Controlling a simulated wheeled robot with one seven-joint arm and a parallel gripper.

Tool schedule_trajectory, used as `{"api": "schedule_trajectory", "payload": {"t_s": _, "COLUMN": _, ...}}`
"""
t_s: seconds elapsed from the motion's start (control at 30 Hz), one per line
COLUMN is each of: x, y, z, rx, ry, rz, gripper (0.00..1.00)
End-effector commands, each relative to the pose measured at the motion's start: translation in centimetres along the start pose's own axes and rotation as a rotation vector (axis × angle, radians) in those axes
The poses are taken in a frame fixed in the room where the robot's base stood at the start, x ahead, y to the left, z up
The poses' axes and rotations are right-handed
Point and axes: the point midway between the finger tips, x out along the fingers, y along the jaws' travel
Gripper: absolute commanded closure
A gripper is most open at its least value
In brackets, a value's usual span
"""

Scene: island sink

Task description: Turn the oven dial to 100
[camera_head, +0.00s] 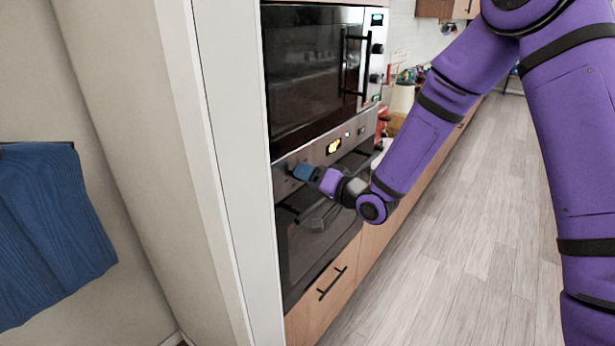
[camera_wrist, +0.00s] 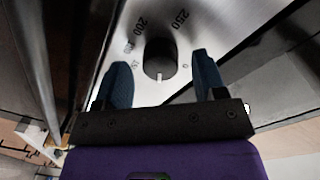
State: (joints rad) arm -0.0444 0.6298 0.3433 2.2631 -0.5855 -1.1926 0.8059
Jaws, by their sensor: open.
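The oven dial (camera_wrist: 160,58) is a round black knob with a white mark at its lower edge, on the silver oven panel (camera_wrist: 205,22). Printed numbers 200 and 250 show around its upper side, and smaller marks lie to its left and right. My gripper (camera_wrist: 164,80) is open, with one blue finger on each side of the dial and gaps visible between. In the head view my gripper (camera_head: 304,172) is at the left part of the oven's control panel (camera_head: 350,135), and the dial is hidden behind it. Whether the fingertips touch the panel cannot be told.
The oven door with its handle (camera_head: 287,208) lies just below the panel. A microwave (camera_head: 310,75) sits above. A wooden drawer (camera_head: 325,290) is below. A white wall edge (camera_head: 225,150) stands close at left, with a blue towel (camera_head: 50,230). The floor (camera_head: 440,270) at right is clear.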

Motion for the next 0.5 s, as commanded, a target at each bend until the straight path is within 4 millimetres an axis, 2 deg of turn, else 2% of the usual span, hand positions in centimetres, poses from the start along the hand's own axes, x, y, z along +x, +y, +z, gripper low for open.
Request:
{"api": "schedule_trajectory", "payload": {"t_s": 0.3, "x": -5.8, "y": 0.1, "z": -0.1, "rx": 0.001, "ry": 0.002, "rz": 0.004, "gripper": 0.36}}
{"api": "schedule_trajectory", "payload": {"t_s": 0.5, "x": -8.7, "y": 0.1, "z": 0.0, "rx": 0.001, "ry": 0.001, "rz": 0.002, "gripper": 0.36}}
